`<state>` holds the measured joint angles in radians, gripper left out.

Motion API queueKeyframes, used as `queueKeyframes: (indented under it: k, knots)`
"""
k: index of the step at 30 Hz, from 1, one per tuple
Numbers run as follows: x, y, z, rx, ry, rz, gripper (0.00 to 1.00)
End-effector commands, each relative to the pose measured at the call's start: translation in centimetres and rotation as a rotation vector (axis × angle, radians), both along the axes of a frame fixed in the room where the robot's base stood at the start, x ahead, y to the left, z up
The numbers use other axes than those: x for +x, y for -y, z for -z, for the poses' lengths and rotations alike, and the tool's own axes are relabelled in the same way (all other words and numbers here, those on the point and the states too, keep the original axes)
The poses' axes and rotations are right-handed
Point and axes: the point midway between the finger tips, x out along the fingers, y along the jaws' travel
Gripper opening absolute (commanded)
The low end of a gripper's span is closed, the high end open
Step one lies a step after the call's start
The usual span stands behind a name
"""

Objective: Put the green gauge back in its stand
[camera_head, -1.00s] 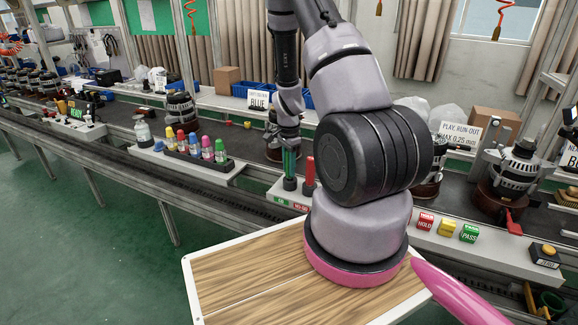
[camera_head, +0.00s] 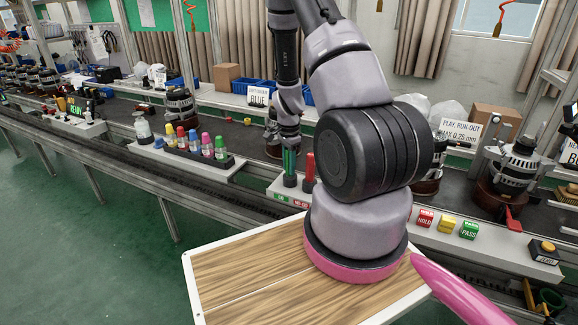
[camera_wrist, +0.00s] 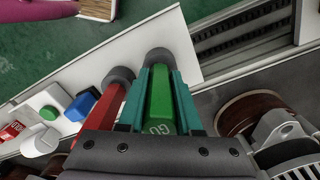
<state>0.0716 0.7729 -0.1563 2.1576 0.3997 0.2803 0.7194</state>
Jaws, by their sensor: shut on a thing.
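The green gauge (camera_wrist: 161,98) is upright between the teal fingers of my gripper (camera_wrist: 165,92), which is shut on it. It also shows in the head view (camera_head: 289,162). Its lower end meets a dark round socket (camera_wrist: 159,57) of the stand; I cannot tell how deep it sits. In the head view this socket (camera_head: 290,181) is above a green label. The red gauge (camera_wrist: 108,103) stands in the neighbouring socket, close beside my gripper, and shows in the head view (camera_head: 310,165).
Green, yellow and red blocks (camera_head: 447,225) lie on the white ledge to the right. A black rack of coloured bottles (camera_head: 195,143) is to the left. An alternator (camera_wrist: 275,125) is close to the right of my gripper. A wooden-topped board (camera_head: 260,275) is in front.

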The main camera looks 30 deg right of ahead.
Motion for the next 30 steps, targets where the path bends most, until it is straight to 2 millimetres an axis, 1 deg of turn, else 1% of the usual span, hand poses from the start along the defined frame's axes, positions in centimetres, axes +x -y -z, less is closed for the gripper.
queueKeyframes:
  k: [1, 2, 3, 4, 13, 17, 20, 27, 30]
  knots:
    - [0.0, 0.0, 0.0, 0.000, 0.000, 0.000, 0.00]
    - [0.0, 0.0, 0.0, 0.000, 0.000, 0.000, 0.45]
    - [0.0, 0.0, 0.0, 0.000, 0.000, 0.000, 0.60]
    - [0.0, 0.0, 0.0, 0.000, 0.000, 0.000, 0.68]
    - [0.0, 0.0, -0.1, 0.000, 0.000, 0.000, 0.68]
    - [0.1, 0.0, -1.0, -0.001, 0.002, -0.001, 0.68]
    - [0.1, 0.0, -2.7, -0.001, 0.004, -0.002, 0.68]
    - [0.1, 0.0, -7.6, -0.001, 0.004, -0.002, 0.68]
    - [0.1, 0.0, -9.1, 0.000, 0.004, -0.001, 0.68]
